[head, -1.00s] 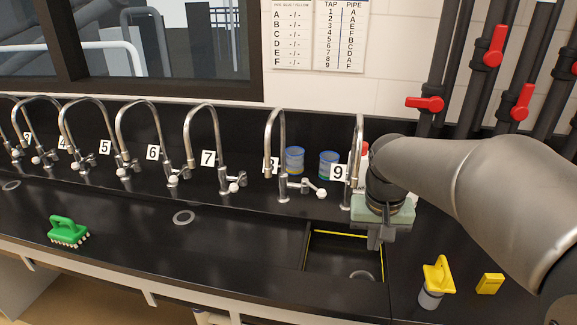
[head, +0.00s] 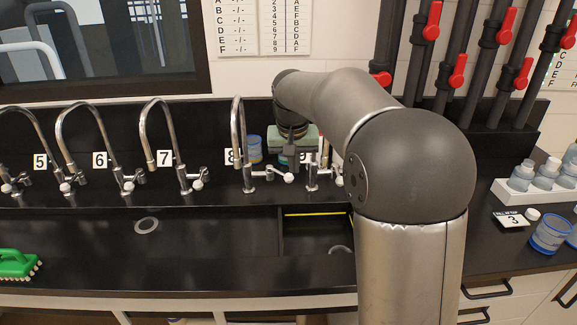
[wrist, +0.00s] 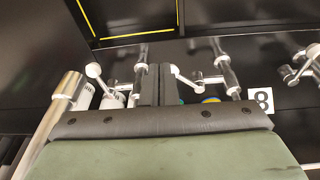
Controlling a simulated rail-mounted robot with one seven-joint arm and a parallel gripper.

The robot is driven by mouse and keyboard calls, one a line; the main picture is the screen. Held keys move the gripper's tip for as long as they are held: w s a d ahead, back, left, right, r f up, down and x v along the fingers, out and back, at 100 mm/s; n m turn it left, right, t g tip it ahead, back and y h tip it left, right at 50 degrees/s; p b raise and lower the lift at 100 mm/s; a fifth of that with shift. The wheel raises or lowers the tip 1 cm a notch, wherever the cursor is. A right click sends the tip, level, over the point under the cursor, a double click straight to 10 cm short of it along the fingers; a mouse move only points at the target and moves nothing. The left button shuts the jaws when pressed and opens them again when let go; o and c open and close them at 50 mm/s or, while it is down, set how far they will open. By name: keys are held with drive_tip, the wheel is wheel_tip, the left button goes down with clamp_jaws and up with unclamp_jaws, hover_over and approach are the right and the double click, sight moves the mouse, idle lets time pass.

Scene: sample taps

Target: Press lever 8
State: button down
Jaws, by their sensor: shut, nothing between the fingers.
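Tap 8 (head: 238,135) is a curved chrome tap. In the wrist view the shut fingers (wrist: 158,70) sit just left of that knob. I cannot tell whether they touch.
Tap 9's lever knob (wrist: 92,70) is on the other side of my fingers. A blue cup (head: 254,148) stands behind tap 8. Tap 7 (head: 165,140) is to the left. The sink (head: 312,235) lies below in front. A green brush (head: 15,264) is far left.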

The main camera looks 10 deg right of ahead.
wheel_tip(320, 180, up, 3)
drive_tip(key=m+t, duration=0.1)
drive_tip(key=m, duration=0.1)
hover_over(279, 173)
drive_tip(key=d, duration=0.3)
drive_tip(key=shift+d+f, duration=0.1)
drive_tip(key=x, duration=1)
drive_tip(key=s, duration=0.2)
drive_tip(key=s+a, duration=0.1)
drive_tip(key=shift+s+f, duration=0.3)
drive_tip(key=shift+f, duration=0.05)
drive_tip(key=shift+s, duration=0.1)
